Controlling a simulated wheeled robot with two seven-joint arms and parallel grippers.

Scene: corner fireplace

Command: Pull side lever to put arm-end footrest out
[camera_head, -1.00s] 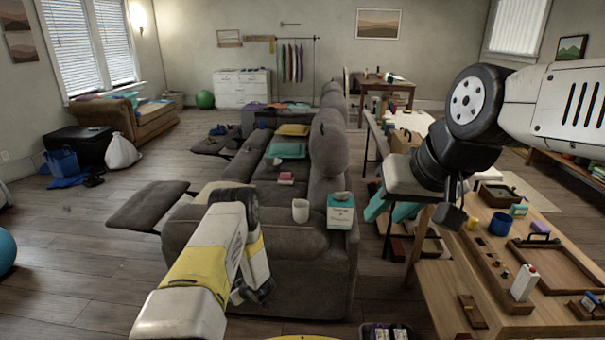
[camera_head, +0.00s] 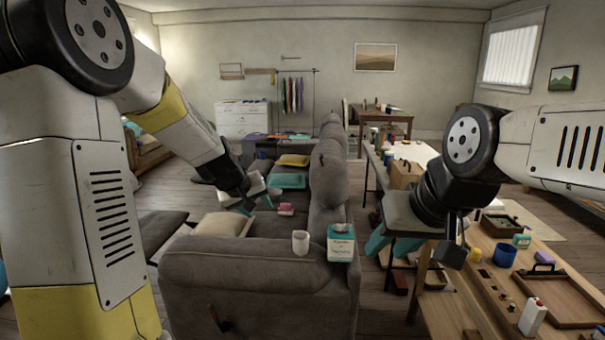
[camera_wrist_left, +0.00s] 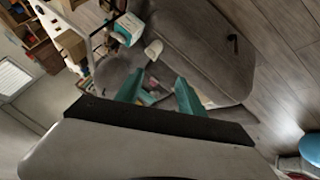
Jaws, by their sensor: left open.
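The grey sofa (camera_head: 265,265) stands with its arm end facing me. A dark side lever (camera_head: 217,318) is low on that end's outer side; it also shows in the left wrist view (camera_wrist_left: 233,43). The arm-end footrest (camera_head: 165,232) sticks out flat at the left, partly hidden by my left arm. My left gripper (camera_head: 259,200) is open and empty above the seats, apart from the lever; its teal fingers show spread in the left wrist view (camera_wrist_left: 160,92). My right gripper (camera_head: 391,243) is between the sofa and the wooden table, its teal fingers apart and empty.
A white cup (camera_head: 300,242) and a tissue box (camera_head: 341,243) sit on the sofa arm. A cream cushion (camera_head: 222,224) lies on the near seat. The wooden table (camera_head: 480,318) at right holds trays, a blue mug and a bottle.

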